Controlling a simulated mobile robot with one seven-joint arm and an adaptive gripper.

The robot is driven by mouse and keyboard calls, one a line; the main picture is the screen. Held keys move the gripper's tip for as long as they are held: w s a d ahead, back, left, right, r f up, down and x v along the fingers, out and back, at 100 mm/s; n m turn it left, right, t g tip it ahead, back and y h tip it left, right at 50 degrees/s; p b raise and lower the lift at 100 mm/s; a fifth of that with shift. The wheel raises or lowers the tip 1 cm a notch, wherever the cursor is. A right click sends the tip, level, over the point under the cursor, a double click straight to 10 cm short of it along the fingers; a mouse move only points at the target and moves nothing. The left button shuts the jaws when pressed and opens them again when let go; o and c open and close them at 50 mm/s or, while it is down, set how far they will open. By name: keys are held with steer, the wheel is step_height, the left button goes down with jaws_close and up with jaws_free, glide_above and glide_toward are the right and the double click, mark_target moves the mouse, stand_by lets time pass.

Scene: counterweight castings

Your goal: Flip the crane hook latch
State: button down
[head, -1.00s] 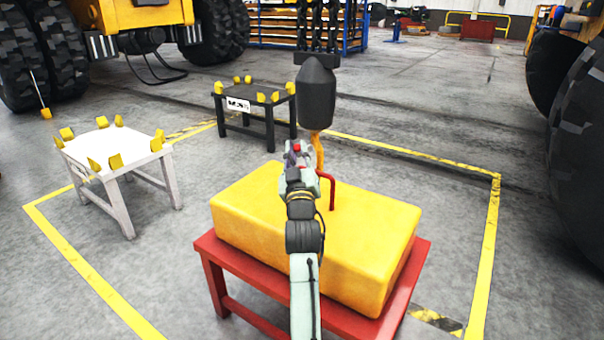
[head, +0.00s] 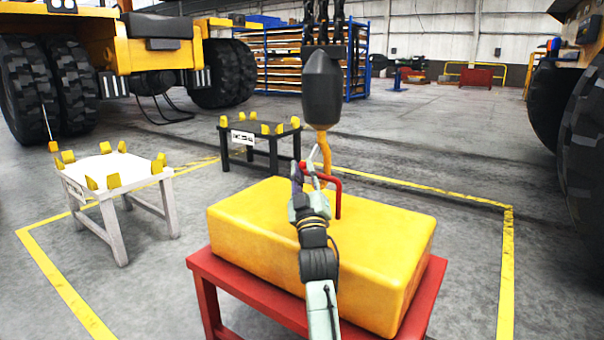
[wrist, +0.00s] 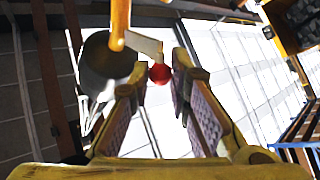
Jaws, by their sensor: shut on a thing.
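The yellow crane hook (head: 325,156) hangs under a dark weighted block (head: 322,90), over the yellow casting (head: 345,235). In the wrist view the hook shank (wrist: 119,24) carries a pale latch lever (wrist: 143,43) with a red ball knob (wrist: 160,73) at its end. My gripper (head: 308,172) is just left of the hook, above the casting. The red lifting bail (head: 338,195) rises from the casting beside my gripper. The exact finger contact is small.
The casting rests on a red stand (head: 262,298). A white stand (head: 105,163) with yellow corner blocks is at left; a black stand (head: 262,142) is behind. Yellow floor lines (head: 507,265) surround them. Large tyres (head: 583,150) flank the area.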

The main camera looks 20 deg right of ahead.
steer(key=shift+w+d+f+b, duration=0.25)
steer(key=shift+w+f+b, duration=0.05)
steer(key=shift+f, duration=0.3)
steer(key=shift+w+d+f+b, duration=0.25)
steer(key=shift+f, duration=0.35)
steer(key=c, duration=1.8)
jaws_free()
steer(key=shift+w+f, duration=0.1)
steer(key=shift+c, duration=0.2)
steer(key=shift+o, duration=0.3)
steer(key=shift+r, duration=0.6)
step_height(320, 180, up, 9)
steer(key=shift+d+f, duration=0.1)
steer(key=shift+f, duration=0.1)
steer(key=shift+d+r, duration=0.2)
steer(key=shift+r, duration=0.15)
steer(key=shift+s, duration=0.2)
